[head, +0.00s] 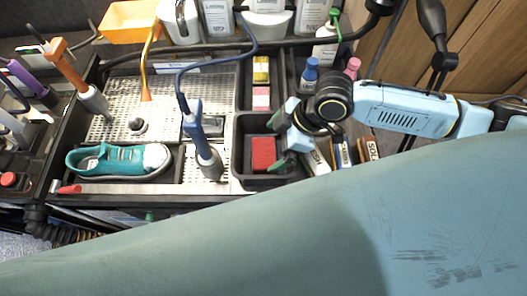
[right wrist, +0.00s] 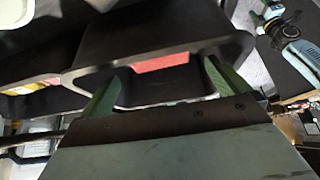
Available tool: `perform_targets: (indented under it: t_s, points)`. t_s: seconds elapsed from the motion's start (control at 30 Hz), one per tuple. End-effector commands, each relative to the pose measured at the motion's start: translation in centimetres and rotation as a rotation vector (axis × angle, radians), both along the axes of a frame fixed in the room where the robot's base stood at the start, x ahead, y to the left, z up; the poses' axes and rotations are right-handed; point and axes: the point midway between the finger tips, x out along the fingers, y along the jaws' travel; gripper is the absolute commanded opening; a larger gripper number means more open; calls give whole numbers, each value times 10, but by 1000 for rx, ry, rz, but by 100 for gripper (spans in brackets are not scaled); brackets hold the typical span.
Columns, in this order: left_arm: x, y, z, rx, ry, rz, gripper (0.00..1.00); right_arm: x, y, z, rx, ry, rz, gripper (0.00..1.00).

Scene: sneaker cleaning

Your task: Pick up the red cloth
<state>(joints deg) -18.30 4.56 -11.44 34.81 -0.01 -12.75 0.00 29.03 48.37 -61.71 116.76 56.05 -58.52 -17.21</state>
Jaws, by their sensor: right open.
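The red cloth (head: 263,154) lies in a dark open compartment (head: 239,128) at the lower middle of the station. My right gripper (head: 279,143) reaches in from the right, its green fingertips spread apart at the compartment's right side, close to the cloth. In the right wrist view the open fingers (right wrist: 160,86) stand on either side of the dark compartment opening, with nothing between them. The red cloth also shows there (right wrist: 160,63) as a strip behind the compartment edge, partly hidden. My left gripper is not in view.
A teal sneaker (head: 118,160) lies in a tray to the left. A blue-handled tool (head: 200,140) stands just left of the compartment. Yellow (head: 261,70) and pink (head: 261,97) pieces sit in the compartment behind. Bottles (head: 310,75) and boxes (head: 342,152) stand near my right arm.

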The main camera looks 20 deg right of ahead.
Motion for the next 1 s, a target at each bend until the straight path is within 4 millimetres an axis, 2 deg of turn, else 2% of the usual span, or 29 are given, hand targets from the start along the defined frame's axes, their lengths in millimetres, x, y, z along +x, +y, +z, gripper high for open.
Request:
perform_targets:
  t_s: [0.13, 0.23, 0.37, 0.53, 0.8, 1.0]
  points:
    - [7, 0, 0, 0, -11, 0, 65, 1, 5, -10, -1, 1, 0, 100]
    - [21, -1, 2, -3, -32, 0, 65, 3, 9, -17, 0, 2, 0, 100]
    - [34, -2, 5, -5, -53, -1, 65, 6, 17, -35, 0, 3, 1, 100]
    - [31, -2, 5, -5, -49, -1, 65, 9, 25, -53, -1, 0, 0, 100]
    - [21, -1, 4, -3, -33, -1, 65, 10, 27, -56, -1, -1, 2, 100]
    - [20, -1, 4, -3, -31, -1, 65, 10, 27, -56, -1, 0, 1, 75]
